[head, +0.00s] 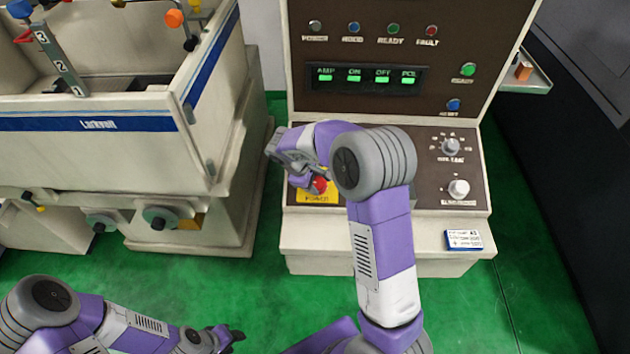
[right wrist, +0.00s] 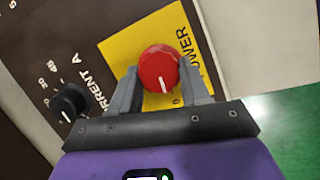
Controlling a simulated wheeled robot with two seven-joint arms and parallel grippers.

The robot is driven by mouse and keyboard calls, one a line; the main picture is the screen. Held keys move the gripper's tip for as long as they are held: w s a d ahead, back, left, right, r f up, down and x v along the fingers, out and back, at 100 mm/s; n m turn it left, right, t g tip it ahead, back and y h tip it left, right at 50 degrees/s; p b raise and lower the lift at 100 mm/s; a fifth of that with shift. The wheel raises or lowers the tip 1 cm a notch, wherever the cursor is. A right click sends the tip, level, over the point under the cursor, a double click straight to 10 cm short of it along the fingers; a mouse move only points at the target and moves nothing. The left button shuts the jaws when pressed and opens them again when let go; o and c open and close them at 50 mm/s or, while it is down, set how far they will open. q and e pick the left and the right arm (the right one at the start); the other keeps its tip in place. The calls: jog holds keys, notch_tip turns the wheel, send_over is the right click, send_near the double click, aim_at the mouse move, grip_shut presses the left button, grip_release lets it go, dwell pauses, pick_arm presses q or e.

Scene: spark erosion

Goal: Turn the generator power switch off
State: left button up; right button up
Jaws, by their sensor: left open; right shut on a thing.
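The generator power switch is a red round knob (head: 319,185) on a yellow plate (head: 316,198) at the lower left of the generator panel. In the right wrist view the red knob (right wrist: 159,69) carries a white mark pointing down the picture, near a "0" that is partly hidden. My right gripper (right wrist: 160,85) is shut on the knob, one finger on each side of it. In the head view my right gripper (head: 313,180) partly hides the knob and plate. My left gripper (head: 232,338) is open and empty, low over the green floor, away from the generator.
A black current knob (right wrist: 69,102) is beside the yellow plate. The panel also has a display (head: 367,78), a grey dial (head: 451,147), a white knob (head: 458,189) and a blue-and-white card (head: 463,240). A machine tank (head: 95,150) stands left, with green floor (head: 270,290) in front.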

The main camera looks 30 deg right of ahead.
jog(key=shift+n, duration=0.5)
jog(key=o, duration=1.1)
jog(key=shift+c, duration=0.2)
jog(key=v, duration=0.7)
jog(key=shift+a+r, duration=0.25)
jog(key=shift+s, duration=0.15)
